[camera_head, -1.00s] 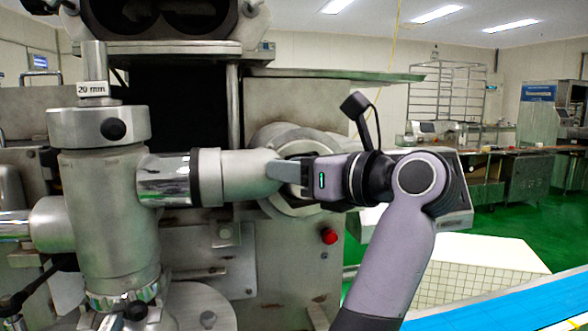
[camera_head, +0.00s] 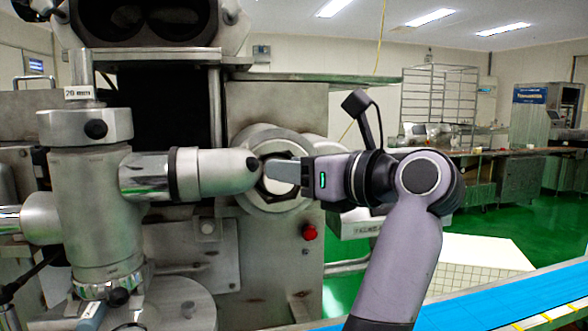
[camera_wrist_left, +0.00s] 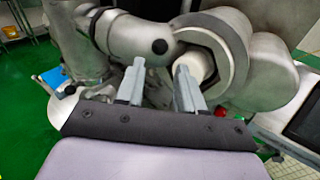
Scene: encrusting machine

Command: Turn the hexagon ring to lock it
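The hexagon ring (camera_head: 284,204) is a grey metal ring around the round port on the machine's front. In the left wrist view the ring (camera_wrist_left: 230,32) is at the upper right, with a pale cylinder (camera_wrist_left: 202,64) inside it. My left gripper (camera_head: 272,172) is in front of the ring and partly covers it in the head view. In the left wrist view the gripper's two fingers (camera_wrist_left: 158,72) are apart with nothing held between them. The right fingertip looks close to the pale cylinder; I cannot tell whether it touches. My right gripper is not in view.
A vertical metal cylinder (camera_head: 95,205) with a horizontal pipe (camera_head: 205,173) stands left of my gripper; the pipe's rounded end is close to the fingertips. A red button (camera_head: 309,232) is below the ring. A blue belt (camera_head: 500,308) runs at the lower right.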

